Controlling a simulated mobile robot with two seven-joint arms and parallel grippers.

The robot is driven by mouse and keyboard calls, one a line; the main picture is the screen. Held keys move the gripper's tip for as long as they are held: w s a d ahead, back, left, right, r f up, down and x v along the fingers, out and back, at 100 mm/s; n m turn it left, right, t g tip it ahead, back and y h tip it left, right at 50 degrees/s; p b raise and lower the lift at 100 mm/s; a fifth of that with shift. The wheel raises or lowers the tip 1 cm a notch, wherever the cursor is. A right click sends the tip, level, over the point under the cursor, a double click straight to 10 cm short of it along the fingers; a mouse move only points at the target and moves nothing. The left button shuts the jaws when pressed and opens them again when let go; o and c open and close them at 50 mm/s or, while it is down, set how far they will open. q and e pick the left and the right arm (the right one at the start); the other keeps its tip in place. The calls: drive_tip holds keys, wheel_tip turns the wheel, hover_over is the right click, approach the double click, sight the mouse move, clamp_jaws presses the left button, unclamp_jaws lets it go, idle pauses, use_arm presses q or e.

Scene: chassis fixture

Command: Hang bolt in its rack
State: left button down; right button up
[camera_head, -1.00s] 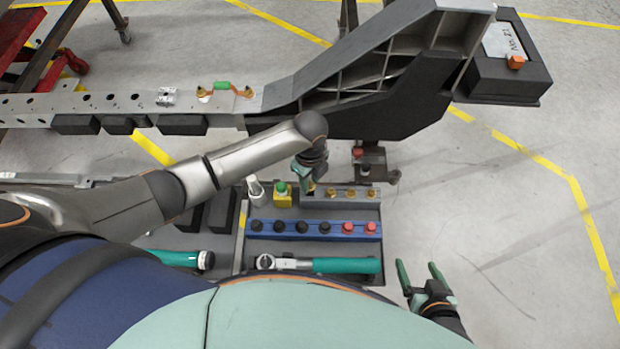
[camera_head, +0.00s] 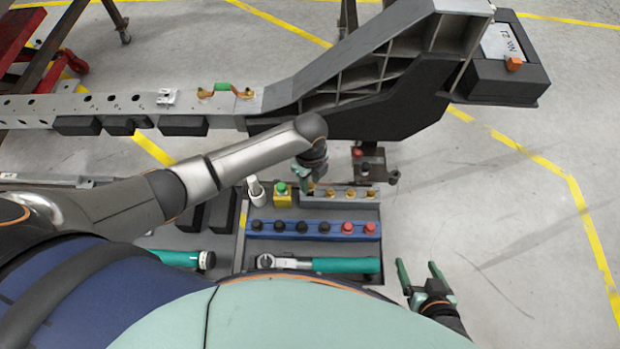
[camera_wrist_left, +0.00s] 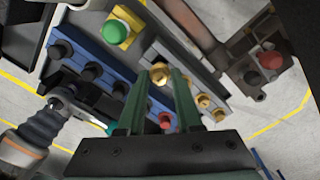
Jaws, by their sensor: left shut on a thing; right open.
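The grey rack (camera_head: 345,203) stands in the tray and holds gold bolts (camera_head: 350,194) in a row. It also shows in the left wrist view (camera_wrist_left: 158,51). My left gripper (camera_head: 307,186) is over the rack's left end. It is shut on a gold bolt (camera_wrist_left: 160,72), whose head shows between the fingertips in the left wrist view. The bolt's lower part is hidden, so I cannot tell whether it sits in the rack. My right gripper (camera_head: 419,272) is open and empty, over the floor right of the tray.
A blue rack (camera_head: 300,231) with black and red knobs stands in front of the grey rack. A yellow block with a green button (camera_head: 282,194) and a white bottle-like item (camera_head: 256,191) are close at left. A torque wrench (camera_head: 340,265) lies nearer. The chassis beam (camera_head: 330,88) runs behind.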

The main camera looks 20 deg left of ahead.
use_arm(q)
drive_tip(key=shift+r, duration=0.1)
drive_tip(key=shift+f, duration=0.2)
drive_tip(key=shift+f+b, duration=1.05)
drive_tip(key=shift+f, duration=0.7)
drive_tip(key=c, duration=0.5)
unclamp_jaws()
wheel_tip(320, 180, up, 9)
drive_tip(key=p, duration=0.9)
drive_tip(key=shift+r, duration=0.15)
